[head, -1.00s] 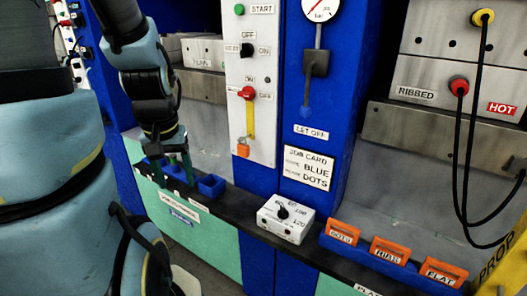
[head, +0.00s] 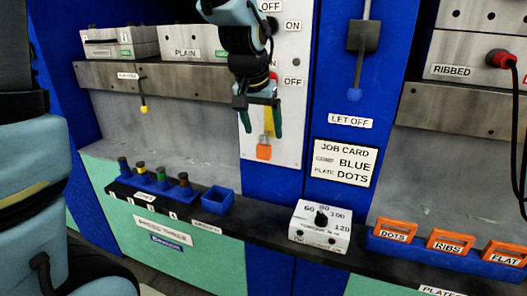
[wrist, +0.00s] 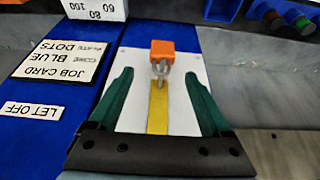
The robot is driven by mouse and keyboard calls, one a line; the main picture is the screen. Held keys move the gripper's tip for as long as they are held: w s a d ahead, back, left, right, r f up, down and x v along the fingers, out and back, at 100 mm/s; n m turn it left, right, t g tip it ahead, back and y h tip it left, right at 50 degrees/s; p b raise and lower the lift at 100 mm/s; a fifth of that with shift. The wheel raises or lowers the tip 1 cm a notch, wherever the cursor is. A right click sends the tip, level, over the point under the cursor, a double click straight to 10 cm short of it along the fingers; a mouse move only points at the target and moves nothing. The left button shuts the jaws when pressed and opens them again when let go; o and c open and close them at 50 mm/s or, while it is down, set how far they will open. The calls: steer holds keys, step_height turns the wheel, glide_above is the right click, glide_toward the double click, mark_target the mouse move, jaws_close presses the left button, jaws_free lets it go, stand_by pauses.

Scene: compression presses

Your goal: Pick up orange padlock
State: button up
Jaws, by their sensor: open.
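The orange padlock (head: 263,152) hangs at the lower end of a yellow strap (head: 268,120) on the white control panel (head: 290,145). In the wrist view the padlock (wrist: 162,47) shows upside down, its grey shackle at the end of the yellow strap (wrist: 158,105). My gripper (head: 262,132) is open in front of the panel, with green fingers on either side of the strap, just above the padlock body. In the wrist view my gripper (wrist: 158,73) is empty. The padlock body lies a little beyond the fingertips, about centred between them. Exact depth to the panel is unclear.
A dark ledge (head: 270,230) runs below, with a blue caddy (head: 160,182) of several dark pegs, a small blue bin (head: 218,199), a white dial box (head: 320,225) and orange-handled plates (head: 445,240). A lever (head: 358,70) hangs right of the panel.

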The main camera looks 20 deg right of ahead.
mark_target(263, 140)
steer(key=shift+a+p+x, duration=0.2)
steer(key=shift+p+x, duration=0.75)
steer(key=shift+x, duration=2.4)
jaws_close()
